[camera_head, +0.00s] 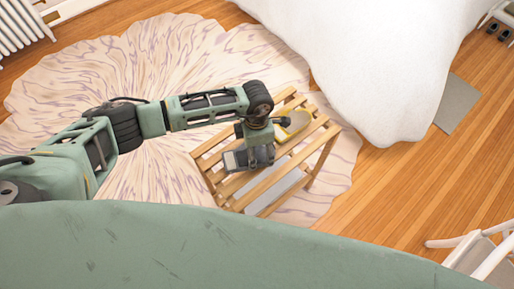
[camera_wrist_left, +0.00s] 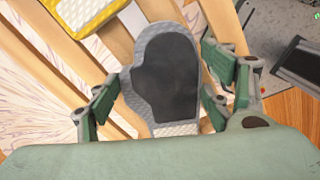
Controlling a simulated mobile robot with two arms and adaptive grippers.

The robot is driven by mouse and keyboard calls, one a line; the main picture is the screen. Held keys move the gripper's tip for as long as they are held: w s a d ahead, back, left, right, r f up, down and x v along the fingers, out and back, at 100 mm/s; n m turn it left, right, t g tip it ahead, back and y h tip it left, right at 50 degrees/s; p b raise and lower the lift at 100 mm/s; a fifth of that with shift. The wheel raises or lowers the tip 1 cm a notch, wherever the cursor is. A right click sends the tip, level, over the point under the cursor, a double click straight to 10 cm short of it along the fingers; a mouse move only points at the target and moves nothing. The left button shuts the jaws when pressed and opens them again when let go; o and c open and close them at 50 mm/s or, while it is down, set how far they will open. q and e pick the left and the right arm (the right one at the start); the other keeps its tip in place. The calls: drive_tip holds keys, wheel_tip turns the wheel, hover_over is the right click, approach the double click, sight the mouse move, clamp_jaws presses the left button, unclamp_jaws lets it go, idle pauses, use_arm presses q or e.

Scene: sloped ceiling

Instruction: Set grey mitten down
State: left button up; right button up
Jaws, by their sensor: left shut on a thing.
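The grey mitten (camera_wrist_left: 165,75), with a dark palm patch and a pale cuff, lies between the fingers of my left gripper (camera_wrist_left: 166,98) in the left wrist view. My left gripper is shut on it. In the head view the mitten (camera_head: 236,160) shows at the left of my left gripper (camera_head: 258,160), over the wooden slatted bench (camera_head: 211,161). I cannot tell whether the mitten touches the slats. My right gripper is in neither view.
A yellow-edged grey item (camera_head: 293,125) lies on the bench's far part, close beyond my left gripper. A white-covered bed (camera_head: 370,60) stands behind. A pale patterned rug (camera_head: 90,90) lies under the bench. A white chair (camera_head: 480,252) stands at lower right. Wooden floor is open at right.

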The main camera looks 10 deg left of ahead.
sight(257, 151)
use_arm(q)
drive_tip(key=shift+f, duration=0.25)
drive_tip(key=o, duration=1.1)
drive_tip(key=shift+r, duration=0.15)
drive_tip(key=shift+o, duration=0.2)
wheel_tip(257, 151, up, 12)
drive_tip(key=shift+w+r, duration=0.15)
